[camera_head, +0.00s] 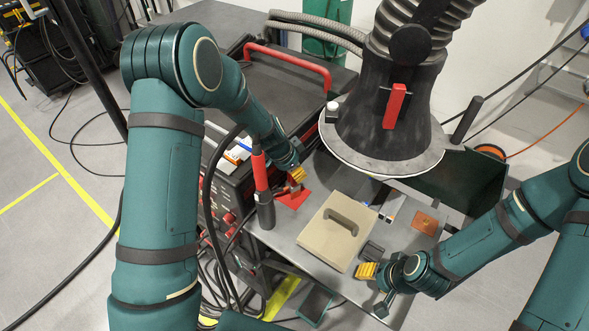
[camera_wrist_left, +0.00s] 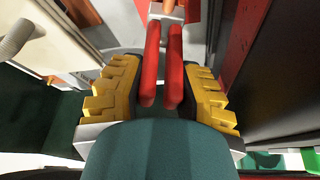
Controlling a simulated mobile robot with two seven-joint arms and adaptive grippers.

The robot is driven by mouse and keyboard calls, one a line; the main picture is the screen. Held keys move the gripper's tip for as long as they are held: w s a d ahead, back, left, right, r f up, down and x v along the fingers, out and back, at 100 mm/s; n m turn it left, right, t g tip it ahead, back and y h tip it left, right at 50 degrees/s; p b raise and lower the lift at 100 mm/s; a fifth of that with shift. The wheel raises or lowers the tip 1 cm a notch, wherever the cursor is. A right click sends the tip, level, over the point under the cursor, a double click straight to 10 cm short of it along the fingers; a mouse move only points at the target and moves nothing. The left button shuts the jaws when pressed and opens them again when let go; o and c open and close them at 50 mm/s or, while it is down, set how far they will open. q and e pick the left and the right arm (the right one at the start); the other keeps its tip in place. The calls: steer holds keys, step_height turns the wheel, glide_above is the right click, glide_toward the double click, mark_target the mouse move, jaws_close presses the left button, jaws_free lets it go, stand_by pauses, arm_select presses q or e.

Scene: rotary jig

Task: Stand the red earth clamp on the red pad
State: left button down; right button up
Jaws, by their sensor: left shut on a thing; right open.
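My left gripper (camera_head: 298,174) reaches down over the far left part of the grey table. In the left wrist view its yellow fingers (camera_wrist_left: 161,88) are shut on the red earth clamp, whose two long red handles (camera_wrist_left: 152,65) lie side by side between them. In the head view the red pad (camera_head: 291,199) shows as a red patch just below the left fingertips; the clamp can hardly be told apart from it there. Whether the clamp touches the pad is hidden. My right gripper (camera_head: 375,287) is open and empty near the table's front right edge.
A beige box with a dark handle (camera_head: 328,240) sits mid-table. A red-gripped torch (camera_head: 262,185) stands close left of the pad. A large black hood (camera_head: 385,130) hangs behind.

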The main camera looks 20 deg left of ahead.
steer(key=shift+f, duration=0.1)
arm_select(q)
steer(key=c, duration=1)
jaws_free()
steer(key=shift+f, duration=0.1)
arm_select(e)
steer(key=shift+f, duration=0.1)
steer(key=shift+r, duration=0.25)
steer(key=shift+r+p, duration=0.35)
steer(key=shift+p, duration=0.05)
arm_select(q)
steer(key=v, duration=1.2)
